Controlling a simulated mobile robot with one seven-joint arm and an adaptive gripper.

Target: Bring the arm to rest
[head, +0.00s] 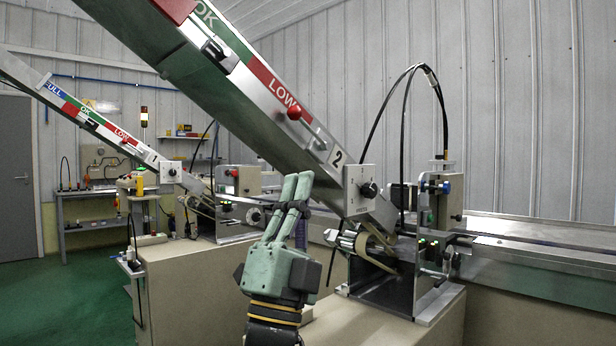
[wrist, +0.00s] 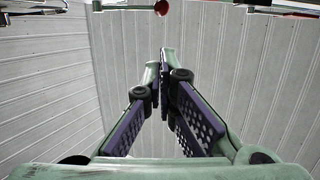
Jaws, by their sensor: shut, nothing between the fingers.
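My gripper (head: 297,188) shows in the head view as a green hand pointing up, in front of the machine marked 2. Its fingers are together and hold nothing. In the wrist view my gripper (wrist: 163,62) shows its two fingers converging to closed tips, with the grey panelled wall behind them. The sloped chute (head: 255,85) of machine 2 passes behind and above the fingertips in the head view. I cannot tell the gap between the fingers and the chute.
The number 2 control box (head: 360,190) stands just right of my gripper. A second sloped chute (head: 75,112), marked 1, is at the left. A red knob (head: 294,113) sits on the near chute. A workbench (head: 92,192) stands at the back left. Green floor (head: 60,295) is clear at the lower left.

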